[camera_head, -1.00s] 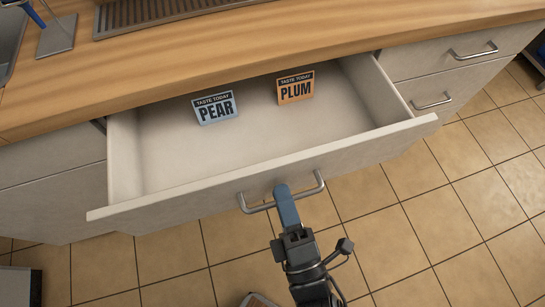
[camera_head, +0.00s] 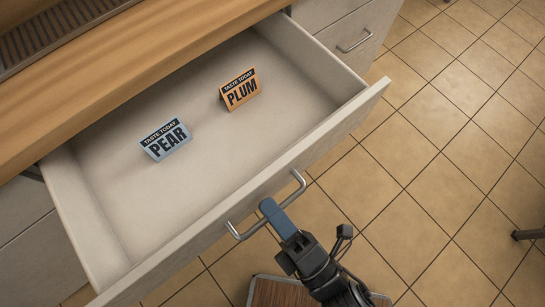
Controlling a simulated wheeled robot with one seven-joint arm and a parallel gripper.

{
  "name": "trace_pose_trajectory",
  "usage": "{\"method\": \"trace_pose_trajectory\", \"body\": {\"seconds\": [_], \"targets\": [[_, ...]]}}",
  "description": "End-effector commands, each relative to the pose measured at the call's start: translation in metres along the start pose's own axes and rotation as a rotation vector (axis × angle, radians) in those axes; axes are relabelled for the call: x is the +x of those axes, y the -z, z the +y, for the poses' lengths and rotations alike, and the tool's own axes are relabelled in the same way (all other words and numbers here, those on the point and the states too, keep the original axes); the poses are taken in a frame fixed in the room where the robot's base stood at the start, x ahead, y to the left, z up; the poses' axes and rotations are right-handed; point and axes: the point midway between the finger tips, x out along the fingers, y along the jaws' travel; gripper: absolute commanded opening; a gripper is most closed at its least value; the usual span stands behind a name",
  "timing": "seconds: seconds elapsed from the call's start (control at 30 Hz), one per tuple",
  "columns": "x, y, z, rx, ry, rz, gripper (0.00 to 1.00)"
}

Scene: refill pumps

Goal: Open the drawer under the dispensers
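The drawer (camera_head: 215,231) under the wooden counter is pulled well out, and its inside shows. Its metal bar handle (camera_head: 238,233) is on the front panel. The fingers look closed around the bar, though the arm hides part of the contact. Inside the drawer stand a blue-grey PEAR card (camera_head: 165,140) and an orange PLUM card (camera_head: 240,89).
The wooden counter (camera_head: 110,75) carries a slatted metal tray (camera_head: 60,30) at the upper left. More closed drawers with a handle (camera_head: 354,40) are at the upper right. The tiled floor (camera_head: 440,150) on the right is mostly clear.

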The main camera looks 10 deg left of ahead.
Motion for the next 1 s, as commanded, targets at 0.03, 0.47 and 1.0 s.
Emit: {"method": "trace_pose_trajectory", "body": {"seconds": [0.03,0.47,1.0], "targets": [[0.0,0.0,-0.001,0.0,0.001,0.0,0.23],[-0.011,0.0,-0.002,0.001,0.003,-0.001,0.29],[-0.077,0.0,-0.001,0.0,0.001,-0.001,0.29]]}}
